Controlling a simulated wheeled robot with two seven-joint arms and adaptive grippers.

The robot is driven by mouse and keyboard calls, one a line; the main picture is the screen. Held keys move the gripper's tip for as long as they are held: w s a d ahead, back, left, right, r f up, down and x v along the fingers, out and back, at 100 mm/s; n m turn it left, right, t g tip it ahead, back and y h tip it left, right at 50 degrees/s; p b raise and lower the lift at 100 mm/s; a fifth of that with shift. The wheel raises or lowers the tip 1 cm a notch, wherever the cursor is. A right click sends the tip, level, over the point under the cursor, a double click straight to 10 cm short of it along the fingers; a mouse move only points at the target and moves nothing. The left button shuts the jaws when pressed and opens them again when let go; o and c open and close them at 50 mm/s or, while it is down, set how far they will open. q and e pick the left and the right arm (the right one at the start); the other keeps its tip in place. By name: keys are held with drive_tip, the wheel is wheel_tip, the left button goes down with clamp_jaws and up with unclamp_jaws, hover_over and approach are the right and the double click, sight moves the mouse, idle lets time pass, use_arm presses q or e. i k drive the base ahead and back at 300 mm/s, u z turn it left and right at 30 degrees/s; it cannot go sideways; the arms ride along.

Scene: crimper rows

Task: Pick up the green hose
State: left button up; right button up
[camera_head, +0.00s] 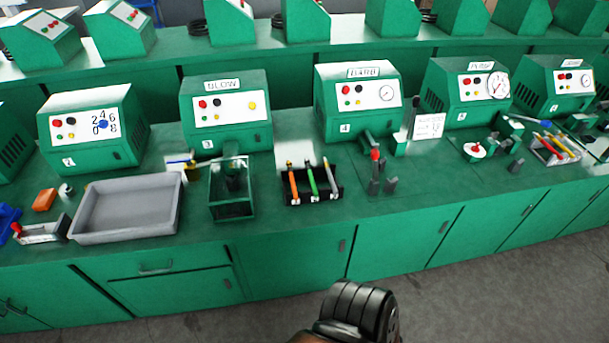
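The green hose (312,182) stands tilted in a small black rack (298,203) on the green bench. It is the middle one of three hoses, between an orange hose (293,184) on its left and a pale grey hose (330,178) on its right. Its lower end is at the rack's front edge. No gripper fingers show in the head view. A dark ribbed part at the bottom centre looks like part of my own body, well in front of the bench and apart from the hoses.
Left of the rack are an open green box (231,208) and a grey tray (128,232). Right of it is a fixture with a red knob (375,154). Green machines, including one labelled BARB (358,100), stand behind. The floor (480,290) in front is clear.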

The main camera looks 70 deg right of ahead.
sight(307, 166)
drive_tip(key=z, duration=0.5)
drive_tip(key=i, duration=0.75)
drive_tip(key=z, duration=0.8)
